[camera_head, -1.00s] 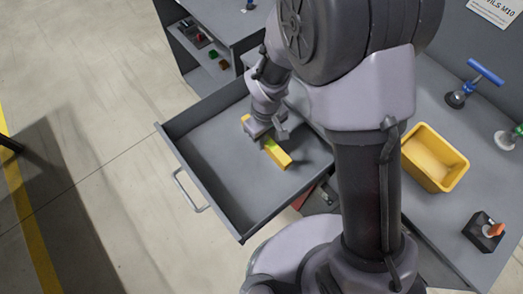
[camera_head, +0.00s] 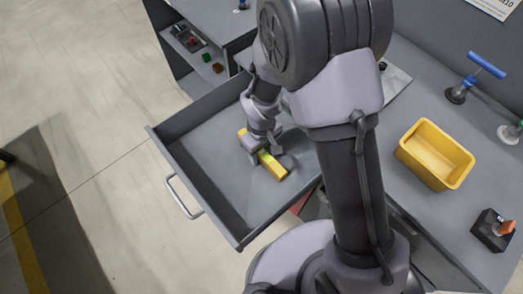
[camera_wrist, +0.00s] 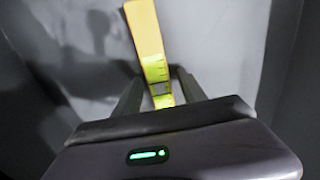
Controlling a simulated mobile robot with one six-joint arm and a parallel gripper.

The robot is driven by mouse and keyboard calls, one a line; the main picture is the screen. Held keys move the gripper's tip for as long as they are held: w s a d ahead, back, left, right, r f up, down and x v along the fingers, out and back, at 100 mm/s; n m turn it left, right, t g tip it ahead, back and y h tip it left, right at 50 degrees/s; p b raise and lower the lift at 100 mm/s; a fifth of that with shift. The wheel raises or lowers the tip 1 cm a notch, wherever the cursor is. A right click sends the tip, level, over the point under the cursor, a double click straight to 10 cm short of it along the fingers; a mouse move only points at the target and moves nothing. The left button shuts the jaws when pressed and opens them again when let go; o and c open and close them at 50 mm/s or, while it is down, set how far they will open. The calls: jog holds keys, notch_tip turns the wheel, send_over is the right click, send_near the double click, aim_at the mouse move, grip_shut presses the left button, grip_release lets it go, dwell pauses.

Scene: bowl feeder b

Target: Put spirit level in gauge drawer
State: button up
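The spirit level (camera_head: 273,166) is a yellow bar with a lit greenish-yellow patch. It lies inside the pulled-out gauge drawer (camera_head: 203,168), towards its right side. My gripper (camera_head: 265,153) is low over the bar, its fingers on either side of it. In the wrist view the level (camera_wrist: 147,38) runs from the top middle down between the fingers. There my gripper (camera_wrist: 160,78) looks open, with a gap between each finger and the bar. The bar's near end is hidden behind the gripper body.
Grey drawer walls surround the gripper; the drawer floor to the left is bare. A yellow bin (camera_head: 436,154), a blue-handled tool (camera_head: 472,79) and a block with an orange knob (camera_head: 493,229) stand on the right bench. A shelf with small coloured parts (camera_head: 197,45) is behind.

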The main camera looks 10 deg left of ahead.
notch_tip(320, 180, up, 12)
jog(key=p, duration=0.6)
notch_tip(320, 180, up, 12)
jog(key=m+t+y, duration=0.1)
jog(key=m, duration=0.3)
send_over(262, 152)
jog(key=d, duration=0.5)
jog(key=s+d+r+m+t+y, duration=0.1)
jog(key=s+d+r+m+t, duration=0.3)
jog(key=s+d+r+m, duration=0.6)
notch_tip(262, 152, up, 4)
jog(key=shift+s+d+f+t, duration=0.1)
jog(key=shift+s+d+t, duration=0.35)
jog(key=shift+s, duration=0.1)
jog(key=shift+f, duration=0.1)
